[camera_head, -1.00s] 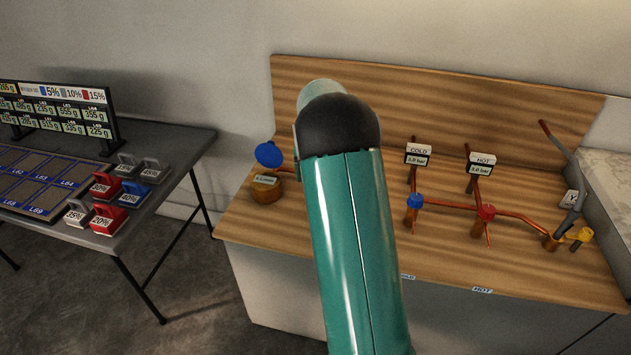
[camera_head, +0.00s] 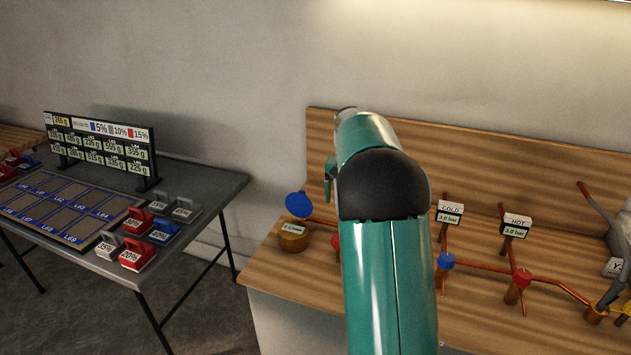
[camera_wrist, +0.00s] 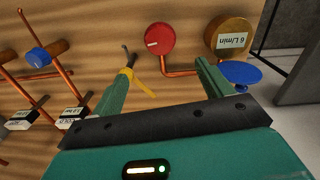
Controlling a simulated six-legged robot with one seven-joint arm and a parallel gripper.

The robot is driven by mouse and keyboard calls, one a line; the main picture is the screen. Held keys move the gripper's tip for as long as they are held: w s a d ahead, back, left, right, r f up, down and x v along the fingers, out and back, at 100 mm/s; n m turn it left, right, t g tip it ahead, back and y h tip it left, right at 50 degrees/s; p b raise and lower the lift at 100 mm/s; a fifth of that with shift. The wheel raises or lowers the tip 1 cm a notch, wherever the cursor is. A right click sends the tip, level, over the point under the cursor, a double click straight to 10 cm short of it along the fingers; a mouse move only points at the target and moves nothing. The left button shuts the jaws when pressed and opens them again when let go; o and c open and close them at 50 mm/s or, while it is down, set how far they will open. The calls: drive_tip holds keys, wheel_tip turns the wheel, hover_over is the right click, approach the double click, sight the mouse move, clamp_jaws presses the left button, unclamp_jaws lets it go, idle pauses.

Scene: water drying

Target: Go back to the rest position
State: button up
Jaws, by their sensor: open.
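My gripper (camera_wrist: 163,78) is open in the wrist view, its two green fingers spread wide with nothing held between them. Beyond the fingers is the wooden bench with a red knob (camera_wrist: 160,38) on a copper pipe. A yellow-handled part (camera_wrist: 143,86) shows close beside the left finger; I cannot tell whether they touch. In the head view my green arm is raised in front of the bench and hides most of the gripper.
The bench backboard (camera_head: 470,165) rises behind copper pipes with COLD (camera_head: 450,213) and HOT (camera_head: 516,225) gauges and blue and red valves. A dark table (camera_head: 205,180) at left bears labelled weights and a display board (camera_head: 100,145). Floor shows between table and bench.

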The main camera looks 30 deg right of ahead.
drive_tip(key=s+a+r+n+t, duration=0.1)
drive_tip(key=s+a+r+n, duration=0.1)
drive_tip(key=s+a+r, duration=0.5)
drive_tip(key=s+a+r+n+t, duration=0.25)
drive_tip(key=s+a, duration=0.25)
drive_tip(key=a, duration=0.4)
drive_tip(key=s+a+f+n+t, duration=0.1)
drive_tip(key=s+a+n, duration=0.1)
drive_tip(key=s+a, duration=0.4)
drive_tip(key=s+a+f+n+t, duration=0.1)
drive_tip(key=s+a, duration=0.4)
drive_tip(key=s, duration=0.5)
drive_tip(key=shift+s+a+f+n, duration=0.35)
drive_tip(key=shift+f, duration=0.15)
drive_tip(key=shift+d, duration=0.15)
